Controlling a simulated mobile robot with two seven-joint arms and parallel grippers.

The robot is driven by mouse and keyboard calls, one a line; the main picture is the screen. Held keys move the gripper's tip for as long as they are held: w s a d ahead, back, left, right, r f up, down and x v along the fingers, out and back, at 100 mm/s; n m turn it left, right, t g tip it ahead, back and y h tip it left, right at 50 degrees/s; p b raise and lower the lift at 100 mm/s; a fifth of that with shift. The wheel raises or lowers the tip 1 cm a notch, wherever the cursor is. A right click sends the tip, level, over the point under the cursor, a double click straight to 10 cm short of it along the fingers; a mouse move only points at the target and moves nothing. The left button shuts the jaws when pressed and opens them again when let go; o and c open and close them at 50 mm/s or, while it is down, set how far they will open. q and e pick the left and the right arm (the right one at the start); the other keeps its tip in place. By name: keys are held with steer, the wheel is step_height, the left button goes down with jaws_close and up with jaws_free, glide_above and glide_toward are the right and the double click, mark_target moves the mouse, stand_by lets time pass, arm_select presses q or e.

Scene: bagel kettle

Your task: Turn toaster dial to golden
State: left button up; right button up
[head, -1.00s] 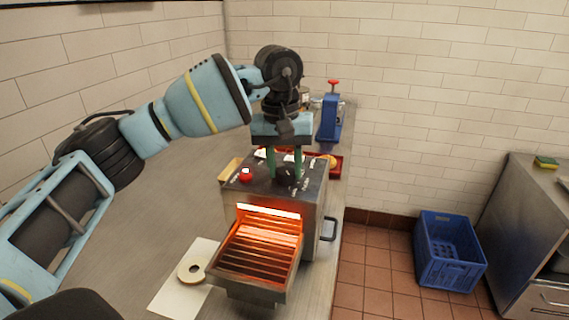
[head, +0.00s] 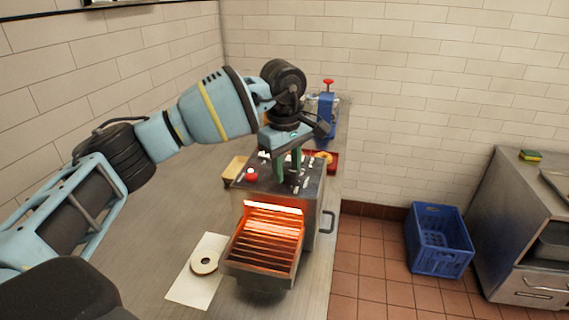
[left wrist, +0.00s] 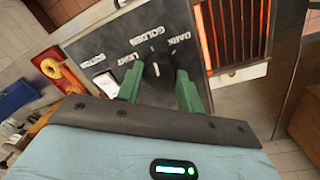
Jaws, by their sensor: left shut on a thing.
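The toaster (head: 316,212) stands on the counter, its heating bars glowing orange above a slatted tray (head: 262,250) at its front. My left gripper (head: 288,174) points down at its dark top and is shut on the black dial. In the left wrist view the dial (left wrist: 157,75) sits between the green fingers (left wrist: 160,92). White words LIGHT, GOLDEN and DARK surround it. A white line on the dial points roughly up in the picture, toward GOLDEN; exact alignment is hard to tell. In the head view the fingers largely hide the dial. My right gripper is not in view.
A red button (head: 251,175) is on the toaster's top left. A bagel half (head: 204,262) lies on a white board (head: 189,290). A red tray (head: 333,168) and blue press (head: 327,112) stand behind. A blue crate (head: 440,247) is on the floor.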

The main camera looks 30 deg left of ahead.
mark_target(286, 171)
arm_select(q)
steer(key=shift+r+n, duration=0.1)
steer(key=shift+n, duration=0.6)
steer(key=o, duration=1)
steer(key=shift+s+r, duration=0.15)
steer(key=shift+r, duration=1.75)
steer(key=shift+s+r, duration=0.1)
steer(key=shift+r, duration=1.8)
